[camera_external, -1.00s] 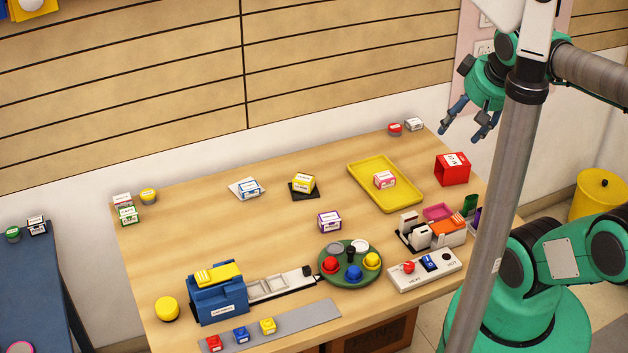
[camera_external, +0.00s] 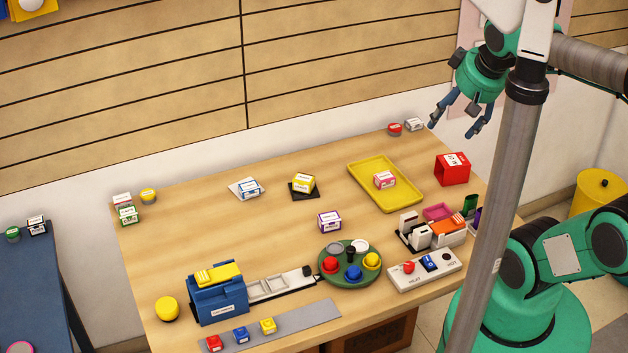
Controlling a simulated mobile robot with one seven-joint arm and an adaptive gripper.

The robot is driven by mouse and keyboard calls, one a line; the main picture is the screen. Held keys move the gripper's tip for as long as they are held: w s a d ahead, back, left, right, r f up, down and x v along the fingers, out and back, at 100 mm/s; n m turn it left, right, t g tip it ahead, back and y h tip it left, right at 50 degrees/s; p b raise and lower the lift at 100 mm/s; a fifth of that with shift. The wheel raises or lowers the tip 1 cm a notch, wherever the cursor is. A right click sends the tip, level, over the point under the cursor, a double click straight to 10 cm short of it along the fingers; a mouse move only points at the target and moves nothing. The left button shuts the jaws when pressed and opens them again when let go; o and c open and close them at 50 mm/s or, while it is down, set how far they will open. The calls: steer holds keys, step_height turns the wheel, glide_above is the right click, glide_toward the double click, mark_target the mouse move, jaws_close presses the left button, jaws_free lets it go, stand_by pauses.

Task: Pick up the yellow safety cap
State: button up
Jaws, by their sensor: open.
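A yellow round cap with a dark base (camera_external: 167,308) stands at the table's front left, left of the blue box; it looks like the yellow safety cap. Another small yellow round piece (camera_external: 148,196) sits at the back left, and a yellow knob (camera_external: 372,260) is on the green round tray. Which one is the safety cap is not certain from its look. My gripper (camera_external: 452,129) is open and empty, in the air by the table's back right corner, far from all three.
The blue box (camera_external: 218,304) with a yellow top stands beside the front-left cap. A yellow tray (camera_external: 410,204), a red box (camera_external: 452,168) and a white switch panel (camera_external: 426,270) fill the right side. The left middle of the table (camera_external: 190,235) is clear.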

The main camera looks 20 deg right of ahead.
steer(key=w+a+f+g+y, duration=0.1)
steer(key=w+a+f+g, duration=0.1)
steer(key=w+a, duration=1.85)
steer(key=m+g+h, duration=0.1)
steer(key=g, duration=0.2)
glide_above(166, 304)
step_height(166, 304, down, 32)
steer(key=shift+f, duration=0.1)
steer(key=shift+f, duration=0.1)
steer(key=shift+f+b, duration=0.65)
steer(key=shift+f, duration=3.55)
